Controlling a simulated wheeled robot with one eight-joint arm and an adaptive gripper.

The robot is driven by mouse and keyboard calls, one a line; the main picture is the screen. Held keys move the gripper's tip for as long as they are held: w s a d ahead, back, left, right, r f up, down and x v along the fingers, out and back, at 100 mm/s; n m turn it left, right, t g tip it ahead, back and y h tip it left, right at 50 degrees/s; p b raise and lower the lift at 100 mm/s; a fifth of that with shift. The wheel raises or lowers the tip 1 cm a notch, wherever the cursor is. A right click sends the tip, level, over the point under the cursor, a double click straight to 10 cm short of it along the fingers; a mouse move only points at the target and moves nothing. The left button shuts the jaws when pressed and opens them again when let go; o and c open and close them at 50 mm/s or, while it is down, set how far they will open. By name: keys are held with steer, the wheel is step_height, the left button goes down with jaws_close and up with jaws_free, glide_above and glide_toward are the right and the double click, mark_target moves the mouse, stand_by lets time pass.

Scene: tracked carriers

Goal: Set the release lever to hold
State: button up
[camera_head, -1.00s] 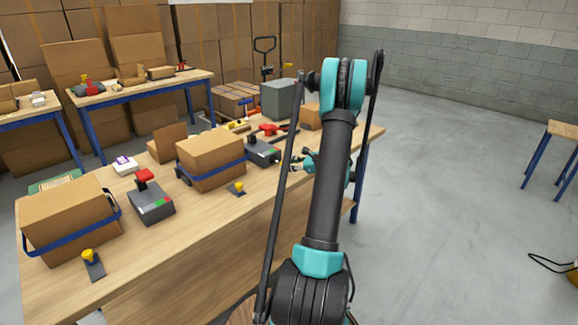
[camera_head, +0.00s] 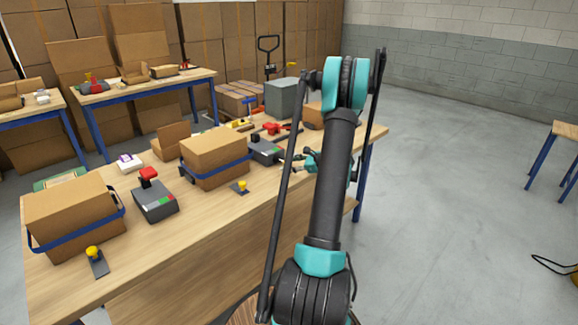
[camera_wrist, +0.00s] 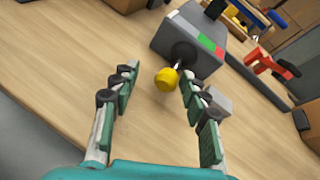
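A grey lever box (camera_wrist: 190,40) stands on the workbench, with a green and red strip along its top edge. Its short release lever ends in a yellow knob (camera_wrist: 167,80) and leans out towards my gripper. In the wrist view my gripper (camera_wrist: 157,77) is open, with the knob between its fingertips, nearer the right finger. I see no clear grip on it. In the head view my gripper (camera_head: 308,162) is partly hidden by my arm, just right of the grey box (camera_head: 265,151). The lever there is hard to make out.
The workbench (camera_head: 215,230) also bears strapped cartons (camera_head: 215,155), another grey lever box with a red knob (camera_head: 154,200), and small yellow-knobbed pieces (camera_head: 97,262). Red tools (camera_wrist: 270,62) lie beyond the near box.

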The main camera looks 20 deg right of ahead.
steer(key=shift+d, duration=0.15)
steer(key=shift+s+d+r, duration=0.1)
steer(key=shift+s+d, duration=0.1)
steer(key=v, duration=1.1)
steer(key=shift+s, duration=0.25)
steer(key=s+a+n+g+h, duration=0.25)
steer(key=s+a+n, duration=0.3)
steer(key=a, duration=0.55)
steer(key=s+a+n+g+h, duration=0.1)
steer(key=s+a+n+g, duration=0.4)
steer(key=a, duration=0.7)
steer(key=s+a+f+n+h, duration=0.1)
steer(key=s+a+n+h, duration=0.1)
steer(key=s+n, duration=0.5)
steer(key=s+a+f+n+h, duration=0.2)
steer(key=s+a+n, duration=0.1)
steer(key=s+n, duration=0.5)
steer(key=shift+s+a+t+h, duration=0.35)
steer(key=shift+s+a+t, duration=0.1)
steer(key=shift+s, duration=0.3)
